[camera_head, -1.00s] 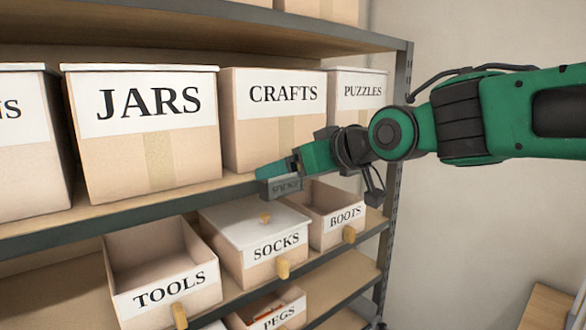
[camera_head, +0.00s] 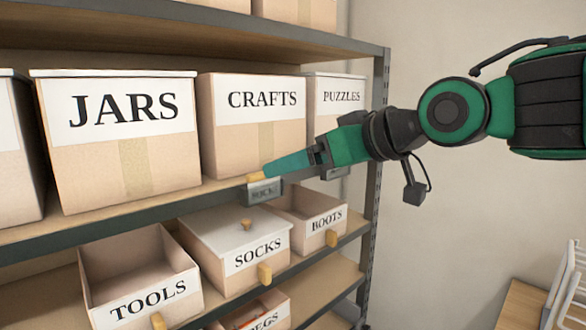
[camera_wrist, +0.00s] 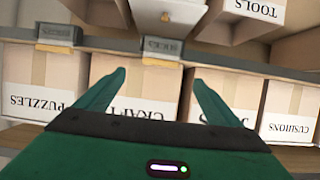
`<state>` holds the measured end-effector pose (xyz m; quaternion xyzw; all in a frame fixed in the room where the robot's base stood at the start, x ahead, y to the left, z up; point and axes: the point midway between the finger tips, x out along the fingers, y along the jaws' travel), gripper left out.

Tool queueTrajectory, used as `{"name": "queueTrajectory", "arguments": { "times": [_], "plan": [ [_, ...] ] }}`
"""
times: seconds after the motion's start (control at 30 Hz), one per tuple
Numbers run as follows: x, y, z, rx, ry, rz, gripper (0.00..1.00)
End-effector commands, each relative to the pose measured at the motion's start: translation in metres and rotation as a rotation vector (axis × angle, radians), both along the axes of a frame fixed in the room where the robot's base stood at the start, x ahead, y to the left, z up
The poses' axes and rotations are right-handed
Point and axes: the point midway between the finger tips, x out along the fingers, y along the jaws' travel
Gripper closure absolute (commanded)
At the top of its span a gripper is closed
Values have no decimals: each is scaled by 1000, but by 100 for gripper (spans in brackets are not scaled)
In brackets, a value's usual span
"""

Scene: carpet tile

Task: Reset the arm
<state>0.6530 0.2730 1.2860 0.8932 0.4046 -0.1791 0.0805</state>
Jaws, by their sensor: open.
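My green arm reaches in from the right in the head view. My gripper (camera_head: 256,178) is in front of the upper shelf's edge, near the CRAFTS box (camera_head: 252,120). In the wrist view my gripper (camera_wrist: 158,82) shows two green fingers spread apart with nothing between them. The CRAFTS box, upside down there, is seen past the fingers. A small grey shelf label (camera_head: 264,191) shows just below the fingertips in the head view. I cannot tell whether the fingers touch it.
The JARS box (camera_head: 120,150) and PUZZLES box (camera_head: 338,110) share the upper shelf. Below are the open TOOLS bin (camera_head: 150,290), the lidded SOCKS bin (camera_head: 240,240) and the open BOOTS bin (camera_head: 318,225). The wall side at right is open, with a white rack (camera_head: 570,290) low down.

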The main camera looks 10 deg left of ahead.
Motion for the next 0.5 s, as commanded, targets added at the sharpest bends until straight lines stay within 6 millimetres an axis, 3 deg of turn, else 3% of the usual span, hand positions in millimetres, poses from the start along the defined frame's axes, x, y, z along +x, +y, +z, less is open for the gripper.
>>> {"name": "queueTrajectory", "arguments": {
  "times": [0.5],
  "plan": [
    [-1,-9,-2,-5,8,-13,13]
  ]
}}
